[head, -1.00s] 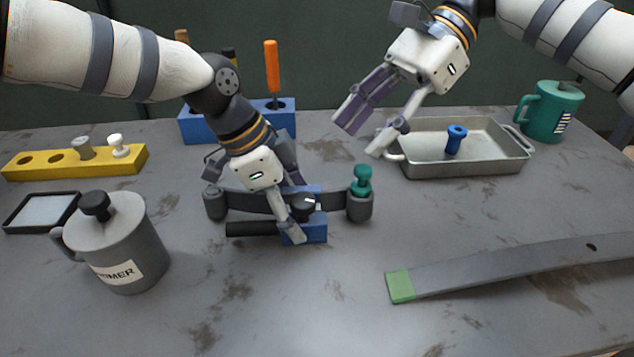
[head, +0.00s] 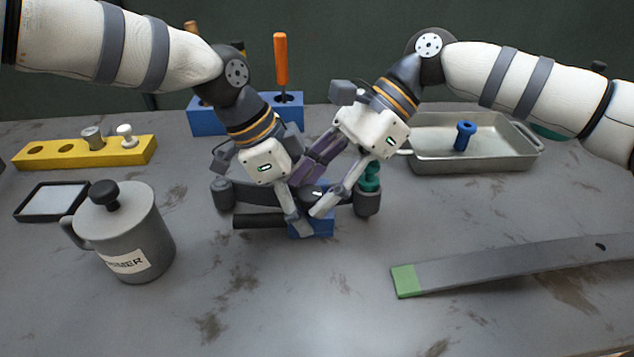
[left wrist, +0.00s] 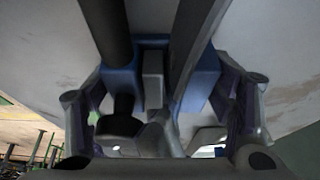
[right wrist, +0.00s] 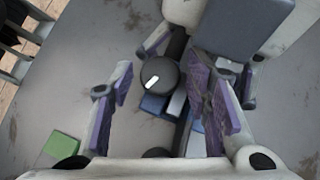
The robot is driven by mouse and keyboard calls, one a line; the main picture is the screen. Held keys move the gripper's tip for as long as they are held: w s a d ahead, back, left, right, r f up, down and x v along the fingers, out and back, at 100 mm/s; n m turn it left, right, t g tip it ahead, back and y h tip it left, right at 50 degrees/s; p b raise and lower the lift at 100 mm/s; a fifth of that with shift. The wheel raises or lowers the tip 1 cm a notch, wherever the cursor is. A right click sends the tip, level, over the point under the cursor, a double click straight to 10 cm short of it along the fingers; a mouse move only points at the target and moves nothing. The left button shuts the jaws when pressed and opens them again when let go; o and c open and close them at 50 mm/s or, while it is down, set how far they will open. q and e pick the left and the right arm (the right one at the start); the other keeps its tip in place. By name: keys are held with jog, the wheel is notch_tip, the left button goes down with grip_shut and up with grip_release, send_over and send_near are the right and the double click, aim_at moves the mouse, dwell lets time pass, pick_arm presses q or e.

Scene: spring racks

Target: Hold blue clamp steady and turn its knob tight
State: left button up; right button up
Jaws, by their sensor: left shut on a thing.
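The blue clamp (head: 323,226) sits at the middle of the table, across a dark curved bar (head: 243,195). My left gripper (head: 296,208) is shut on the clamp; blue parts also show between its fingers in the left wrist view (left wrist: 205,80). The clamp's round black knob (right wrist: 160,76), with a white mark, shows in the right wrist view. My right gripper (head: 316,190) is open, its purple-padded fingers on either side of the knob, with visible gaps. In the head view the fingers partly hide the knob and clamp.
A teal peg (head: 371,176) stands at the bar's right end, close to my right gripper. A grey lidded mug (head: 130,235) stands front left. A metal tray (head: 425,160) with a blue bolt (head: 465,134) is back right. A green-tipped grey strip (head: 500,264) lies front right.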

jog(key=c, duration=0.7)
jog(key=m+t, duration=0.2)
jog(key=shift+s+d+m+y, duration=0.1)
jog(key=shift+s+m+y, duration=0.1)
jog(key=shift+m+y, duration=0.1)
jog(key=shift+m+t, duration=0.8)
jog(key=shift+m, duration=0.2)
jog(key=o, duration=1.1)
